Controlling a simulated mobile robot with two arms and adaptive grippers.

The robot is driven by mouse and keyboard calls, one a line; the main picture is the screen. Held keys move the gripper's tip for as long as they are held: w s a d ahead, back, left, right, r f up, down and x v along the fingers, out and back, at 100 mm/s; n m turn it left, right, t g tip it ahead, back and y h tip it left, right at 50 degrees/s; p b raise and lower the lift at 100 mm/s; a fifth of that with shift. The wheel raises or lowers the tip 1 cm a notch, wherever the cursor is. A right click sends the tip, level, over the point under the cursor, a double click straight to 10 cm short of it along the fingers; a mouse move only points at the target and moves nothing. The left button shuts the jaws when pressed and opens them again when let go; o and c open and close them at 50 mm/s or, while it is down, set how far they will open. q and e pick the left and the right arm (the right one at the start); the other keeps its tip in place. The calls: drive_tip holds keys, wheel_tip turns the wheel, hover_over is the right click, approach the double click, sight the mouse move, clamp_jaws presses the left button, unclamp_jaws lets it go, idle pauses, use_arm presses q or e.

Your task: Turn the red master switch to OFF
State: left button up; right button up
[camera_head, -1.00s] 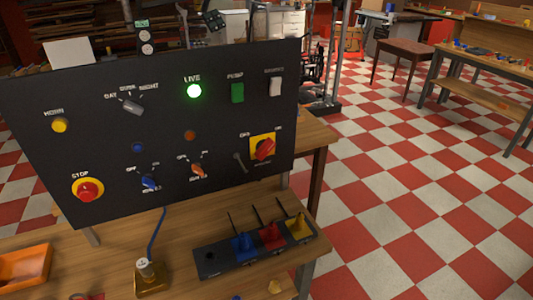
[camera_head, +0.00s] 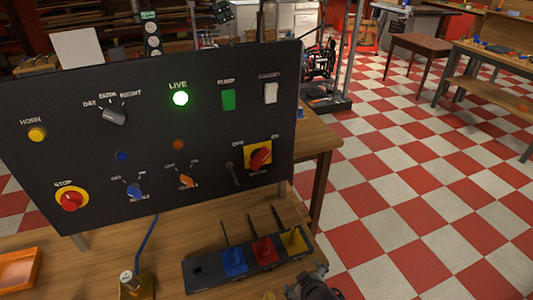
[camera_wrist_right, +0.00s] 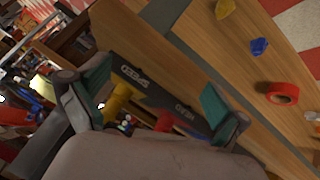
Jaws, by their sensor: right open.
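The red master switch (camera_head: 260,158) is a red handle on a yellow plate at the lower right of the black panel (camera_head: 205,135). Its handle slants up to the right, toward the ON label; OFF is printed at the plate's upper left. The green LIVE lamp (camera_head: 181,98) is lit. My right gripper (camera_head: 310,284) shows at the bottom edge of the head view, below and right of the switch and apart from it. In the right wrist view its green-padded fingers (camera_wrist_right: 158,105) are spread and empty. My left gripper is not in view.
A black lever box (camera_head: 197,271) with blue, red and yellow levers stands on the bench before the panel. A red STOP button (camera_head: 71,200) and other knobs share the panel. A brass piece (camera_head: 135,285) with a blue cable stands left. The wrist view shows a red ring (camera_wrist_right: 282,93).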

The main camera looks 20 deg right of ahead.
sight(262, 162)
drive_tip(key=w+r+t, duration=0.1)
drive_tip(key=w+r, duration=0.1)
drive_tip(key=r, duration=0.1)
drive_tip(key=w+r+n+t, duration=0.1)
drive_tip(key=w+r, duration=0.1)
drive_tip(key=w, duration=0.1)
drive_tip(key=w+r+t, duration=0.1)
drive_tip(key=w+r, duration=0.1)
drive_tip(key=r, duration=0.1)
drive_tip(key=shift+w+d+r+n+t, duration=0.1)
drive_tip(key=shift+w+r+n+t, duration=0.05)
drive_tip(key=shift+r+n+t, duration=0.2)
drive_tip(key=w+a+r+n+t+y, duration=0.1)
drive_tip(key=w+a+r+n+t, duration=0.15)
drive_tip(key=r, duration=0.45)
drive_tip(key=w+a+r+n+t+y, duration=0.1)
drive_tip(key=w+r+t, duration=0.25)
drive_tip(key=r, duration=0.35)
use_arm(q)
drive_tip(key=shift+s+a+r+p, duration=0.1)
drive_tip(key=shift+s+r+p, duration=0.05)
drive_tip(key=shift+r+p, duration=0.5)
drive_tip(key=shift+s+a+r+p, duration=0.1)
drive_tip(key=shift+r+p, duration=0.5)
use_arm(e)
drive_tip(key=shift+g, duration=0.25)
drive_tip(key=w, duration=1.3)
drive_tip(key=shift+w+a+f, duration=0.1)
drive_tip(key=shift+w+a, duration=0.05)
drive_tip(key=shift+w, duration=0.1)
